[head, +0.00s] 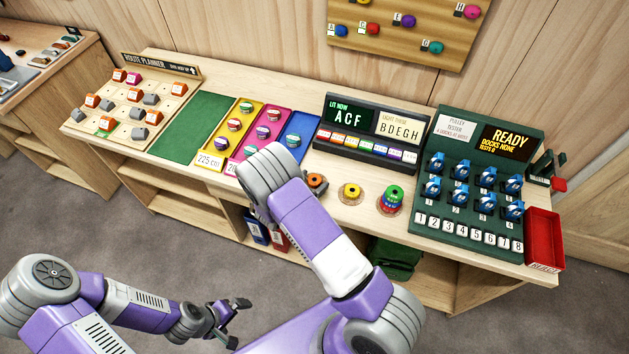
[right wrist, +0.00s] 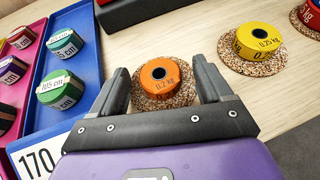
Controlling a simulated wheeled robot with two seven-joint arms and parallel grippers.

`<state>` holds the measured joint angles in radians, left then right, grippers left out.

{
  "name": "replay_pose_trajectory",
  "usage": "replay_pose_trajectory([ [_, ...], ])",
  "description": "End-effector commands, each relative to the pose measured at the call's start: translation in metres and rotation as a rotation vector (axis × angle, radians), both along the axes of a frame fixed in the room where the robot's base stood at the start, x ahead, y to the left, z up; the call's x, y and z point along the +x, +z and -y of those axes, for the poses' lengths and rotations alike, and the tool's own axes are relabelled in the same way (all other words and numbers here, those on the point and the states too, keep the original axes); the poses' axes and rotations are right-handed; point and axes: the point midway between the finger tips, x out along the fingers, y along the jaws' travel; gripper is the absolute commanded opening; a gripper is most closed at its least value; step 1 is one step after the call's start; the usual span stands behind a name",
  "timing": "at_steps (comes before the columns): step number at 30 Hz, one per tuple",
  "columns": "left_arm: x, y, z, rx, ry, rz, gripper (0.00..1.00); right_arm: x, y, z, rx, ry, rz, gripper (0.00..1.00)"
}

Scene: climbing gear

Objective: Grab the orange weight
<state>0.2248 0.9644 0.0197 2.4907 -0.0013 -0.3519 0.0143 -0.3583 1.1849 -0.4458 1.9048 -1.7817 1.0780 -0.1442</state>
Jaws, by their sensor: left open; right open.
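The orange weight (right wrist: 162,78), a short disc with a dark centre hole marked 0.2 kg, lies on a round cork mat (right wrist: 178,100). In the head view the orange weight (head: 317,181) shows just right of my right arm, partly hidden. My right gripper (right wrist: 160,80) is open, with one finger on each side of the orange weight in the right wrist view; I cannot tell whether they touch it. My left gripper (head: 232,322) is open and empty, low in front of the bench.
The blue tray (head: 300,132) with several coloured rolls is on the left. The dark display box (head: 370,128) stands behind.

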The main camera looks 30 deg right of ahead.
Motion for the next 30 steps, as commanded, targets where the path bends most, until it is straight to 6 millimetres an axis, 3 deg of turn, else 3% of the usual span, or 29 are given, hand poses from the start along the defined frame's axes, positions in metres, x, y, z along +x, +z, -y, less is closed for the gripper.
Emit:
replay_pose_trajectory([
  [5,0.000,0.000,0.000,0.000,0.000,0.000,1.00,0.000,0.000,0.000,0.000,0.000,0.000,0.78],
  [18,0.000,0.000,0.000,0.000,0.000,0.000,1.00,0.000,0.000,0.000,0.000,0.000,0.000,0.11],
  [26,0.000,0.001,0.000,0.000,0.000,0.000,1.00,0.000,0.003,0.000,0.000,-0.001,0.002,0.11],
  [30,0.000,0.003,0.000,0.000,0.000,0.000,1.00,0.001,0.021,0.000,0.000,-0.001,0.005,0.11],
])
